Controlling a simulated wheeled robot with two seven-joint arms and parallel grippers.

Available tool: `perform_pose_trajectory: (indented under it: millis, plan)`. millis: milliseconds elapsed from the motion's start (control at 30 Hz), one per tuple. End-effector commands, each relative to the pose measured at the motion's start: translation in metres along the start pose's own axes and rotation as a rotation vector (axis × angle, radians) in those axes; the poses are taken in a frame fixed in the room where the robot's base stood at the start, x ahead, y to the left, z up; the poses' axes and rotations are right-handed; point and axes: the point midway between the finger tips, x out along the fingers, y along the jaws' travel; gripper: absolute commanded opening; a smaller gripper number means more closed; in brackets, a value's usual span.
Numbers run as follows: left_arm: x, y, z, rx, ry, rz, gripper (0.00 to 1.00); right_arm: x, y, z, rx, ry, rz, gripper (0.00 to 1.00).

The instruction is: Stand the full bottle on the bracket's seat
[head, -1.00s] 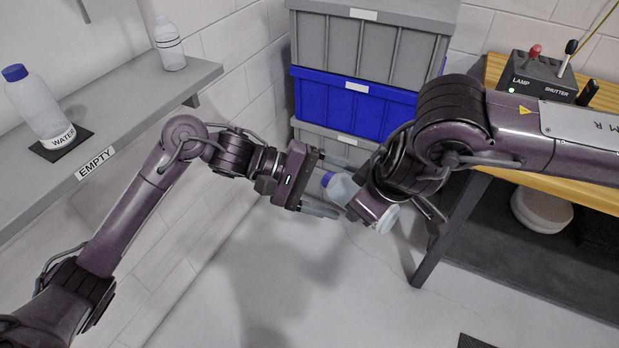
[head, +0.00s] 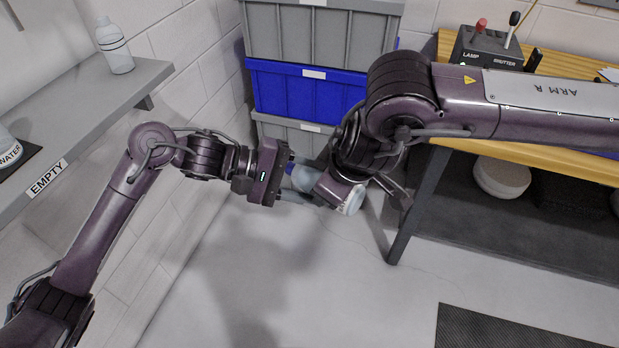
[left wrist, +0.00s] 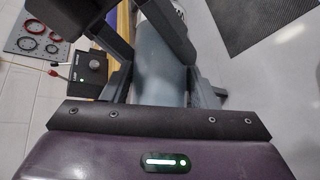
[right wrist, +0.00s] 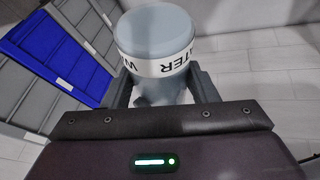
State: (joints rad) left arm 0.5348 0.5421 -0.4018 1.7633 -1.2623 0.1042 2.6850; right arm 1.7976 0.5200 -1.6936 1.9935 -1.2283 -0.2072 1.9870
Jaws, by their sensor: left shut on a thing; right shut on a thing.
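A bottle (head: 353,201) with a blue cap and a white WATER label is held in the air between my two grippers, lying tilted. My left gripper (head: 303,182) is shut on it near the cap end; in the left wrist view the bottle (left wrist: 163,70) lies between the fingers. My right gripper (head: 343,188) is shut on it nearer the base; in the right wrist view its base and label (right wrist: 155,48) stick out beyond the fingers. How full it is cannot be told surely. I cannot make out the bracket or its seat in any view.
A grey wall shelf (head: 95,105) at left carries a clear bottle (head: 115,48) and another WATER bottle (head: 8,150), cut off by the edge, near an EMPTY label. Stacked crates (head: 305,92) stand behind the grippers. A wooden bench (head: 450,160) with a switch box (head: 487,48) is right.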

Motion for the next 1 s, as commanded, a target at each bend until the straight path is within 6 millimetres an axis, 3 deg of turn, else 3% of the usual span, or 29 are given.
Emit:
perform_pose_trajectory:
  millis: [33,200,567,667,1000]
  plan:
    - [-0.001,0.006,0.002,0.009,-0.002,0.013,0.16,0.001,-0.002,0.000,-0.002,-0.001,-0.005,0.56]
    - [-0.001,0.006,0.002,0.009,-0.002,0.012,0.15,0.001,-0.002,0.001,-0.003,-0.002,-0.005,0.78]
    - [-0.001,0.004,0.001,0.006,-0.002,0.009,0.15,-0.004,-0.001,0.000,-0.002,0.000,-0.003,0.79]
    - [-0.001,0.004,0.001,0.006,-0.002,0.009,0.15,-0.016,-0.001,0.000,-0.002,0.001,-0.003,0.79]
    - [-0.001,0.004,0.001,0.006,-0.002,0.008,0.15,-0.085,0.000,0.000,-0.003,0.001,-0.003,0.79]
